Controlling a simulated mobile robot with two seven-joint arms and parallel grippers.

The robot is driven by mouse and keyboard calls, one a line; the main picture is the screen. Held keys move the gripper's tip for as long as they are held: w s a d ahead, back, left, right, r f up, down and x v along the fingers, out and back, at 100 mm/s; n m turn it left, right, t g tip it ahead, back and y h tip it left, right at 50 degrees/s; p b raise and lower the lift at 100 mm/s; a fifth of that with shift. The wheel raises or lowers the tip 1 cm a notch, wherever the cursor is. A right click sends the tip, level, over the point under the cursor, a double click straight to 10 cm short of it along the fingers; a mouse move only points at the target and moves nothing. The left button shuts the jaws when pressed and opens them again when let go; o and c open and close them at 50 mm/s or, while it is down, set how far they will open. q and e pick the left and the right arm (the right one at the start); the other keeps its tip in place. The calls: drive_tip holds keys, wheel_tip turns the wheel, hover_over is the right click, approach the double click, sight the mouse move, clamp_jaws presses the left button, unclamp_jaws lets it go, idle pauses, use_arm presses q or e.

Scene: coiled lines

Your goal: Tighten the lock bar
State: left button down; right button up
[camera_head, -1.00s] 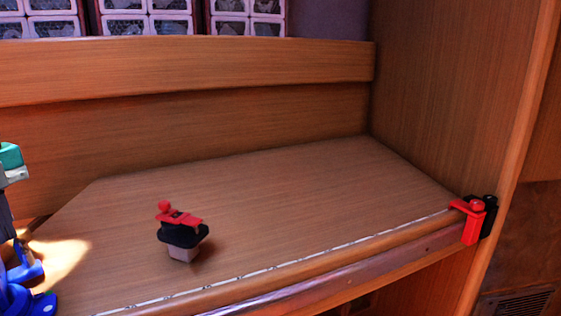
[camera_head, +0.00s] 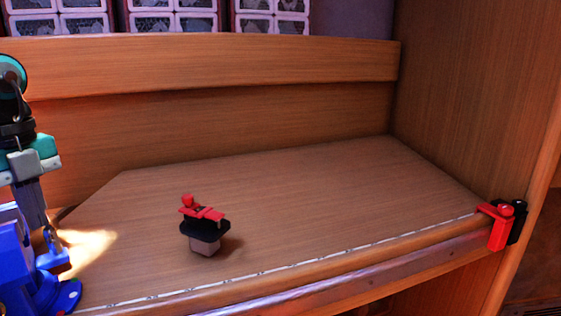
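A small fixture (camera_head: 205,230) with a red bar (camera_head: 203,212) and red knob on a black body and pale block stands left of the middle of the wooden shelf. A second red bar (camera_head: 499,229) with a black part (camera_head: 518,222) sits at the shelf's front right corner. I cannot tell which one is the lock bar. My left arm, teal, grey and blue, comes in at the left edge. Its blue end, my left gripper (camera_head: 58,272), is left of the middle fixture and apart from it. Its finger opening does not show clearly. My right gripper is out of view.
The wooden shelf (camera_head: 300,200) is mostly bare, with a pale marked strip along its front edge. A wooden board (camera_head: 210,62) runs along the back and a tall wooden side panel (camera_head: 470,110) stands at the right. Patterned boxes (camera_head: 165,15) stand behind.

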use_arm(q)
drive_tip(key=shift+a, duration=0.15)
wheel_tip(320, 180, up, 6)
drive_tip(key=p, duration=0.4)
drive_tip(key=shift+w+a, duration=0.1)
